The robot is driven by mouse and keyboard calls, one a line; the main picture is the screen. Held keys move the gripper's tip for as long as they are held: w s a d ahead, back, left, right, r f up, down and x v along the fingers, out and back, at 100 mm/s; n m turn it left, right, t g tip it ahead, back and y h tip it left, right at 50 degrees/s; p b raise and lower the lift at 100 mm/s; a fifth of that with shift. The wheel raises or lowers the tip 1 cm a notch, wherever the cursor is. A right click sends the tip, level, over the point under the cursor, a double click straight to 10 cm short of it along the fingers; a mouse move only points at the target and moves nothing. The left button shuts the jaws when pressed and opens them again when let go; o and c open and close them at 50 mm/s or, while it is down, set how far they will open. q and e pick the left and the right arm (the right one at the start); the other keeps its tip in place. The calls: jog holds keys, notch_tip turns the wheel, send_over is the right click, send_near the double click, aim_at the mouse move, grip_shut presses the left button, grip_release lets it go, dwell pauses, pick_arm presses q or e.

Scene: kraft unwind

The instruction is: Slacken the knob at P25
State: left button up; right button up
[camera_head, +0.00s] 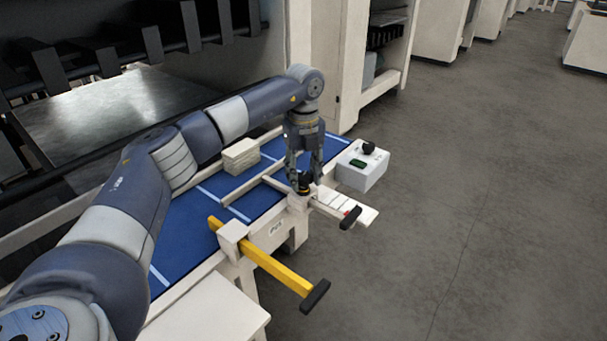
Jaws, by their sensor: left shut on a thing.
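A small dark knob (304,189) sits on top of a cream block at the front edge of the blue table. My left gripper (305,184) points down from above and is shut on the knob; its fingers hide much of it. A white sliding bar (332,201) with a black end handle runs out from that block. A label plate (275,228) is on the cream front rail; its print is too small to read surely. My right gripper does not show.
A yellow bar (272,264) with a black handle sticks out from another cream block (233,239). A white box (362,166) with a black knob and green display stands at the right. A beige block (240,156) lies on the blue table (190,222). The floor at the right is clear.

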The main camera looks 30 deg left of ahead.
aim_at(305, 178)
pick_arm(q)
jog(key=shift+s+d+f, duration=0.15)
jog(key=shift+s+f, duration=0.05)
jog(key=shift+f, duration=0.2)
jog(key=o, duration=1.1)
jog(key=shift+w, duration=0.15)
jog(key=shift+r, duration=0.1)
jog(key=shift+r, duration=0.1)
notch_tip(305, 178, up, 12)
